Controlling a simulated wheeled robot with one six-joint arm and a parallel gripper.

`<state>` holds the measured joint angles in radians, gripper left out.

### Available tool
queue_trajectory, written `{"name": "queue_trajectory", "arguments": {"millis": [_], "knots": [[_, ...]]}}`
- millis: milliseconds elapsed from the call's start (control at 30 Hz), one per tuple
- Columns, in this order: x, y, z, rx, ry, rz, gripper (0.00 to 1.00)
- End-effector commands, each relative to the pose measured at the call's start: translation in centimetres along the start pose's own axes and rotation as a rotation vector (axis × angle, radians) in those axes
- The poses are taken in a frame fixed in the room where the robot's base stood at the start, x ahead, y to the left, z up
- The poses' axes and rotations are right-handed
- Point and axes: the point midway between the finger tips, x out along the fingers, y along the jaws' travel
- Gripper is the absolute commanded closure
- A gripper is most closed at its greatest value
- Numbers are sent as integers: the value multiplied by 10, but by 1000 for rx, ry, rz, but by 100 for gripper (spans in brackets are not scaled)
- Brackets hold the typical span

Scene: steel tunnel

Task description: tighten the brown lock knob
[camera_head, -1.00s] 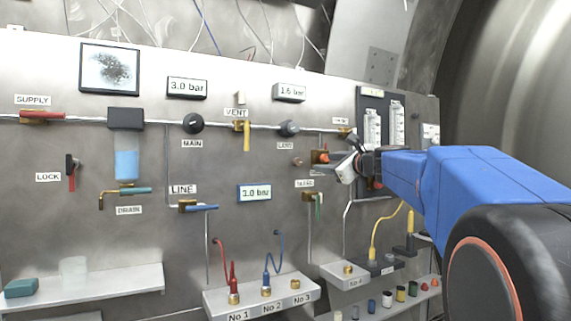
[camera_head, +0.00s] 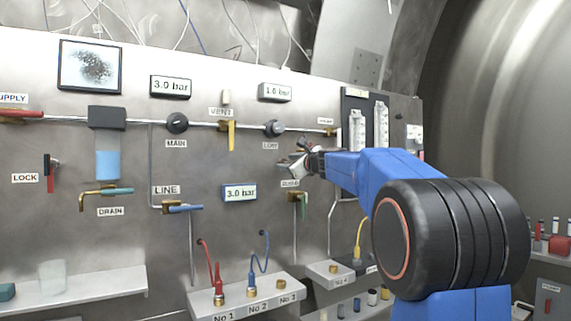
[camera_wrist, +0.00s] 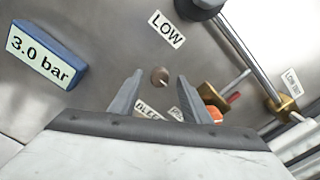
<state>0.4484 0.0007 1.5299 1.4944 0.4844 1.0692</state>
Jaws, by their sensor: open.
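The small brown knob (camera_wrist: 160,76) is on the grey panel below the LOW label, with a thin pin or mark at its side. In the wrist view it shows between my two fingertips. My gripper (camera_wrist: 158,92) is open, with one finger to each side of the knob in the picture. I cannot tell how far the tips are from the panel or whether they touch the knob. In the head view my gripper (camera_head: 291,163) is in front of the panel below the LOW knob, and the brown knob is hard to make out there.
A brass valve with a red-orange part (camera_wrist: 212,110) is close right of my fingers. The dark LOW knob (camera_head: 274,128) is above, and the BLEED valve (camera_head: 299,197) below. A blue-framed 3.0 bar display (camera_head: 239,193) is left. A shelf with sockets (camera_head: 247,296) stands lower.

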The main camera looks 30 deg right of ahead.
Motion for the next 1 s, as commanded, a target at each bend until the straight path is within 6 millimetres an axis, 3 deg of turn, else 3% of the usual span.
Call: {"name": "queue_trajectory", "arguments": {"millis": [200, 500, 700, 1000], "knots": [[16, 0, 0, -1, 0, 0, 57], [17, 0, 0, -1, 1, 0, 57], [17, 0, 0, -1, 0, 0, 98], [17, 0, 0, -28, 0, 0, 98]]}}
